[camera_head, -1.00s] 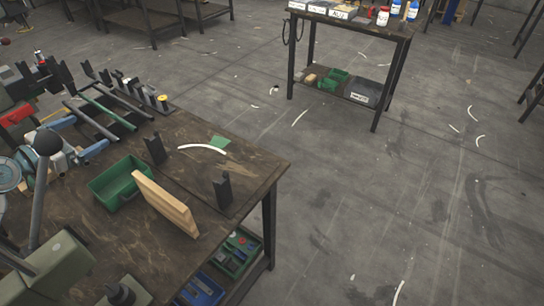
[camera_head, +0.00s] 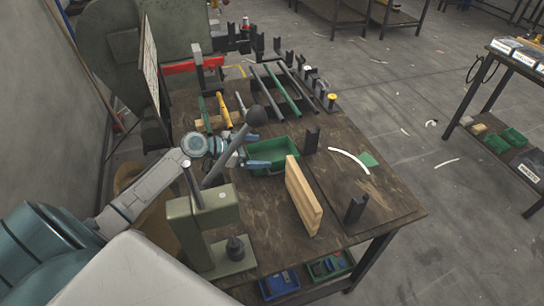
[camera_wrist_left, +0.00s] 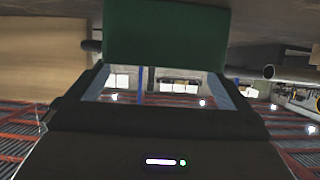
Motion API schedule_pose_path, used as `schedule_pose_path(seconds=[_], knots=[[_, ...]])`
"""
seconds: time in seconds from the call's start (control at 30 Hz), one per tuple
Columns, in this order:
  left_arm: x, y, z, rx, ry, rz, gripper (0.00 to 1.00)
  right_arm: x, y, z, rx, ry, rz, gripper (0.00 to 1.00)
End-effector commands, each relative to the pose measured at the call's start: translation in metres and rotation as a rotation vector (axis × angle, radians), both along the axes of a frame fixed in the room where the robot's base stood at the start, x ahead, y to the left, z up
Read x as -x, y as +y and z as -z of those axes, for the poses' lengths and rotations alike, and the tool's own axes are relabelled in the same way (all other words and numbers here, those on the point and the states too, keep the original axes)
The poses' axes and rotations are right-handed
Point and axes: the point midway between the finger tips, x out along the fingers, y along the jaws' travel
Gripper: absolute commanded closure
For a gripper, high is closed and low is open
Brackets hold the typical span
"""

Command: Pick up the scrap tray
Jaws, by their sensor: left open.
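The scrap tray looks to be the open green tray (camera_head: 285,158) on the dark wooden workbench, left of an upright wooden board (camera_head: 303,196). My left gripper (camera_head: 262,150) has blue fingers and stands at the tray's left end, with the fingers apart. In the left wrist view the green tray wall (camera_wrist_left: 165,35) fills the space just ahead of the fingers. I cannot tell whether the fingers touch it. My right gripper is not in view.
A green press with a lever (camera_head: 205,225) stands in front of my left arm. Dark upright brackets (camera_head: 355,208) and a curved white strip (camera_head: 349,160) are right of the board. Rods on a rack (camera_head: 283,90) lie behind the tray. Open floor is at the right.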

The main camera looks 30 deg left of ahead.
Motion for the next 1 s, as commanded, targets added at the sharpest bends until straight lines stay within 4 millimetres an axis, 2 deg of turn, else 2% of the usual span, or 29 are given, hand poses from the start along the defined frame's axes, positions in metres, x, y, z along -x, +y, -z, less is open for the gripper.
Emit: schedule_pose_path(seconds=[0.1,0.27,0.6,0.67,0.8,0.87,1.0], knots=[[-0.013,-0.010,-0.002,0.006,-0.003,-0.001,0.00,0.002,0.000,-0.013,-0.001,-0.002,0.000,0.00],[-0.024,-0.019,0.008,0.004,-0.002,-0.002,0.00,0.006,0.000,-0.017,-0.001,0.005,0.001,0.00],[-0.028,-0.023,0.012,0.001,-0.001,0.000,0.00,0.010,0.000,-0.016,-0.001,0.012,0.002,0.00],[-0.028,-0.023,0.012,0.000,-0.001,0.000,0.10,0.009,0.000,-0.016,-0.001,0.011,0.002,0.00],[-0.028,-0.023,0.012,0.000,-0.002,-0.001,0.37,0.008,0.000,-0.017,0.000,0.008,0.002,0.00],[-0.028,-0.023,0.011,0.000,-0.002,-0.001,0.48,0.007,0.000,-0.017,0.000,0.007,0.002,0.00],[-0.028,-0.023,0.011,0.000,-0.002,-0.001,0.48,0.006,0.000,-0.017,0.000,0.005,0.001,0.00]])
